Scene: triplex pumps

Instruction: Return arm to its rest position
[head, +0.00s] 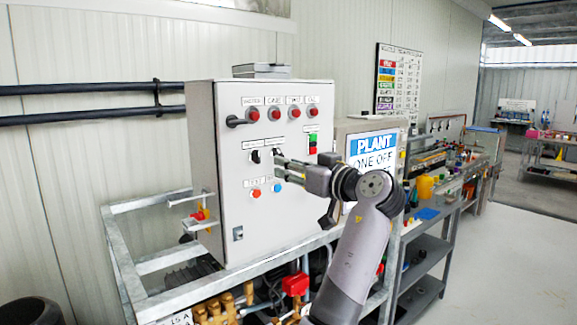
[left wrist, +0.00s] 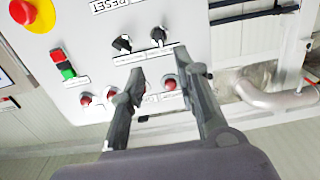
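The grey control cabinet (head: 222,200) stands on a metal frame. My left gripper (head: 281,167) is close in front of its face, beside the black selector switch (head: 255,157). A second black switch shows just by the fingertips. In the left wrist view, my left gripper (left wrist: 160,62) has its two dark fingers spread apart with nothing between them. One black switch (left wrist: 158,35) lies just beyond the gap and another (left wrist: 122,43) beyond the left finger. Whether a fingertip touches the panel cannot be told. My right gripper is not in view.
Red lamps (head: 273,113) line the cabinet's top, and orange and blue buttons (head: 277,188) sit low on it. A PLANT sign (head: 371,146) is behind my arm. The frame's rail (head: 180,299) runs below. A cluttered workbench (head: 455,185) stands right; the floor (head: 510,265) there is clear.

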